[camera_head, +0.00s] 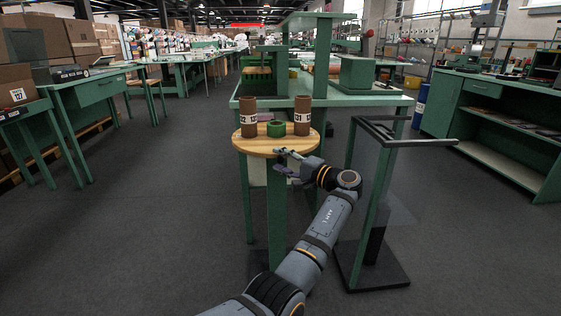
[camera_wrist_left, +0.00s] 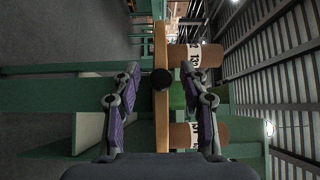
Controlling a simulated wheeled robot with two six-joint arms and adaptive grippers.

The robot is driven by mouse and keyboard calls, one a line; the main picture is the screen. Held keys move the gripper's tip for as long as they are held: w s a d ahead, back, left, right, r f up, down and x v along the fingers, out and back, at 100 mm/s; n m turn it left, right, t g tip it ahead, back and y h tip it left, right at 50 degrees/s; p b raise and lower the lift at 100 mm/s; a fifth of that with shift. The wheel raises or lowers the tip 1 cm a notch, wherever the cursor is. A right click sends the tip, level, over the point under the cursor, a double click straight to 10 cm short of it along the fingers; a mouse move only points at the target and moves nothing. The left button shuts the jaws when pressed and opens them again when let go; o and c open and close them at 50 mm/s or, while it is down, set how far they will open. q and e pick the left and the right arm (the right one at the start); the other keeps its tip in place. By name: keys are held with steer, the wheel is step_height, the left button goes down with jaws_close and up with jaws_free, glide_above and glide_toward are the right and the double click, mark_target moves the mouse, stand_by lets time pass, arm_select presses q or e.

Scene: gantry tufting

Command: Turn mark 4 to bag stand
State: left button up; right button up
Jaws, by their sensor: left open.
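A round wooden turntable top (camera_head: 258,147) sits on a green post in front of a green bench. I cannot read a mark 4. My left gripper (camera_head: 284,160) is open at the disc's near edge. In the left wrist view, a round black knob (camera_wrist_left: 162,79) at the disc's edge appears between the open fingers (camera_wrist_left: 160,92); contact is not visible. A green stand with a black top frame (camera_head: 402,132), apparently the bag stand, is at right. My right gripper is out of view.
The green bench (camera_head: 385,100) stands behind the disc. The stand's black base (camera_head: 372,270) is on the floor right of my arm. A green shelf unit (camera_head: 490,130) is at far right, and a green table (camera_head: 95,88) with boxes nearby is at left. The left floor is clear.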

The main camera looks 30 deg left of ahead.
arm_select(q)
steer(key=s+d, duration=0.1)
steer(key=d, duration=0.6)
steer(key=shift+s, duration=0.15)
steer(key=shift+a, duration=0.1)
